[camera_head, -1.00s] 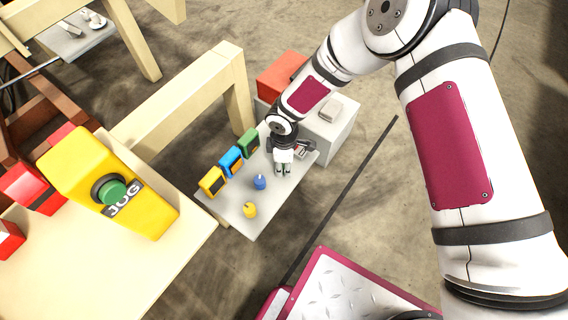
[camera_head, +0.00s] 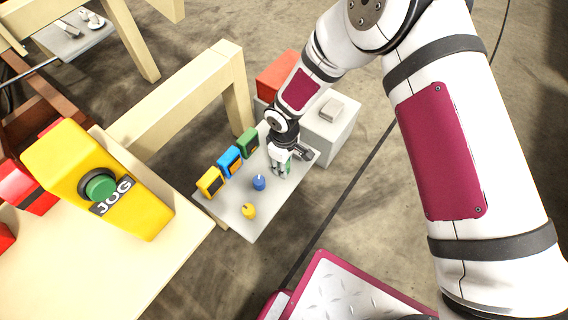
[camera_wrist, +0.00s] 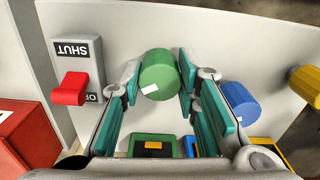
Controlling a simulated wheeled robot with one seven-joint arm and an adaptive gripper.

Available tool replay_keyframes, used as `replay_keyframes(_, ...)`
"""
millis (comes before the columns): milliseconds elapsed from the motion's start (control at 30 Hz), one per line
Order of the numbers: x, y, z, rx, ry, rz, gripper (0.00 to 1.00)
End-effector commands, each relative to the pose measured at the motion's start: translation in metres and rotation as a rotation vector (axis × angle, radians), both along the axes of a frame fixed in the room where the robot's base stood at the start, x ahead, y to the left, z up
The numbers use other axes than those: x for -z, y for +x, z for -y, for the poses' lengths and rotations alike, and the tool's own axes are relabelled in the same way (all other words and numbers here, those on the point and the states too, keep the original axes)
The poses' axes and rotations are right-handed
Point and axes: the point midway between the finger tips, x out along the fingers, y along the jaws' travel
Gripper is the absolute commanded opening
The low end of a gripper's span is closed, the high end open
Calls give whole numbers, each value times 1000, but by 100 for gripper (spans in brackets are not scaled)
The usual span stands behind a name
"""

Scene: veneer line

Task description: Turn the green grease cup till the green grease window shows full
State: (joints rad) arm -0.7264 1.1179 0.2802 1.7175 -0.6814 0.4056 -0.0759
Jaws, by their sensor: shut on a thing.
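The green grease cup (camera_wrist: 158,75) is a round green knob with a white mark on its lower left. It stands between the teal pads of my gripper (camera_wrist: 157,72), which is shut on it. In the head view my gripper (camera_head: 281,168) is at the right part of the grey shelf and mostly hides the cup. The green grease window (camera_head: 247,142) is a green box at the back edge of the shelf.
A blue cup (camera_head: 259,183) and a yellow cup (camera_head: 249,211) stand on the shelf (camera_head: 228,207), with blue (camera_head: 229,161) and yellow (camera_head: 210,181) window boxes behind. A red lever (camera_wrist: 69,88) on a plate marked SHUT is near my gripper. A yellow JOG box (camera_head: 92,175) stands left.

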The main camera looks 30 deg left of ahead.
Motion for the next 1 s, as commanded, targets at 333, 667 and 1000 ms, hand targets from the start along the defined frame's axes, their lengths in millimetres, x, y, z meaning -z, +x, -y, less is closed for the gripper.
replay_keyframes(333,0,0,0,2,1,0,1)
replay_keyframes(667,0,0,0,2,0,0,49)
replay_keyframes(1000,-33,1,-1,2,3,2,49)
